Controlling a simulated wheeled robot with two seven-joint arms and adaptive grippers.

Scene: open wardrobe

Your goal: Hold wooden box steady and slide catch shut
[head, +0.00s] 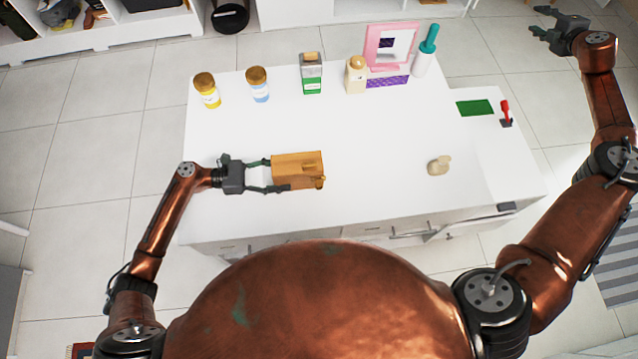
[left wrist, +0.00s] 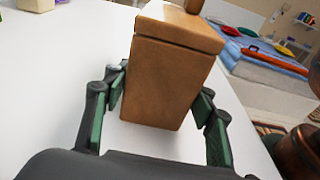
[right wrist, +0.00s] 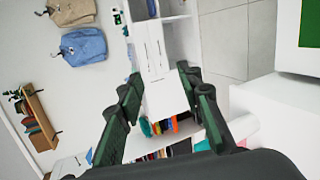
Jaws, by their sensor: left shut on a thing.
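The wooden box (head: 296,166) is on the white table in the head view, left of the table's middle. It is orange-brown, with a lid seam near its top and a small knob-like piece at its right end, probably the catch. My left gripper (head: 268,176) is shut on the box from the left, one finger on each side. In the left wrist view the box (left wrist: 170,75) stands between the fingers (left wrist: 160,100). The catch's exact position cannot be told. My right gripper (head: 545,28) is open and empty, raised at the far upper right, beyond the table. The right wrist view shows its fingers (right wrist: 165,100) spread apart.
Yellow (head: 207,90) and blue-labelled jars (head: 258,84), a green-labelled bottle (head: 311,72), a beige bottle (head: 356,75) and a pink frame (head: 391,46) line the table's back. A small beige object (head: 438,166) lies to the right. The table (head: 375,140) is clear in the middle.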

